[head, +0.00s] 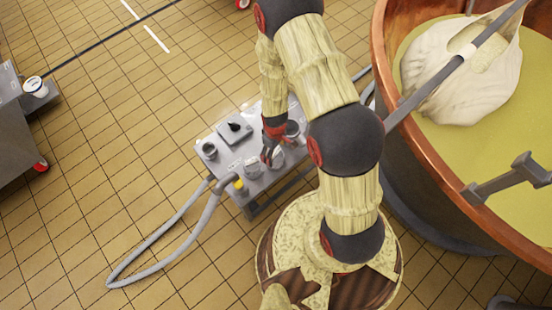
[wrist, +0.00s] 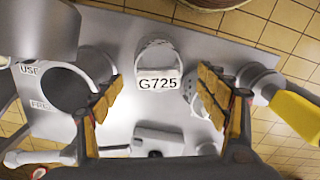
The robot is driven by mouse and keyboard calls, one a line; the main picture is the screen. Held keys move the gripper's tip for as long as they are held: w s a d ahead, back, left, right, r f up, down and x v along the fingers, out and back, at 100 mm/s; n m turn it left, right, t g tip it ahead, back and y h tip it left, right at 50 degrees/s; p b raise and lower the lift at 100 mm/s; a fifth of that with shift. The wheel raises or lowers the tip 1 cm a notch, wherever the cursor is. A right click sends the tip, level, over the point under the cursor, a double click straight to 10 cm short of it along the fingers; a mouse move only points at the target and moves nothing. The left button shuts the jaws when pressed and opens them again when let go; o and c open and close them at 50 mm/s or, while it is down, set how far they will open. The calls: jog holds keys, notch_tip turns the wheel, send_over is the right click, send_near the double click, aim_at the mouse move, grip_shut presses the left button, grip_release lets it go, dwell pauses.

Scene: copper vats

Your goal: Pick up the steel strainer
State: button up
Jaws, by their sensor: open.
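My gripper (wrist: 160,98) is open and empty, pointing down over a steel table, its two yellow-padded fingers spread wide. In the wrist view a small grey vessel with holes in its wall, which looks like the steel strainer (wrist: 196,104), stands just inside the right finger, which hides part of it. I cannot tell whether they touch. A grey item with a loop handle and the label G725 (wrist: 157,84) stands ahead, between the fingertips in the picture. In the head view my gripper (head: 268,152) is low among the small items, and I cannot single out the strainer there.
A dark-mouthed cup (wrist: 68,88) stands by the left finger. A valve with a yellow handle (wrist: 296,112) is at the right. The steel table (head: 222,172) is crowded. A copper vat (head: 388,75) stands to the right; a grey hose (head: 150,275) loops on the tiled floor.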

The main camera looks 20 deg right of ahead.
aim_at(278, 158)
notch_tip(278, 158, down, 5)
jog(key=b, duration=0.2)
jog(key=shift+s+d+f+b, duration=0.1)
jog(key=shift+d+b, duration=0.05)
jog(key=shift+b, duration=0.15)
jog(key=shift+c, duration=0.2)
jog(key=c, duration=1.4)
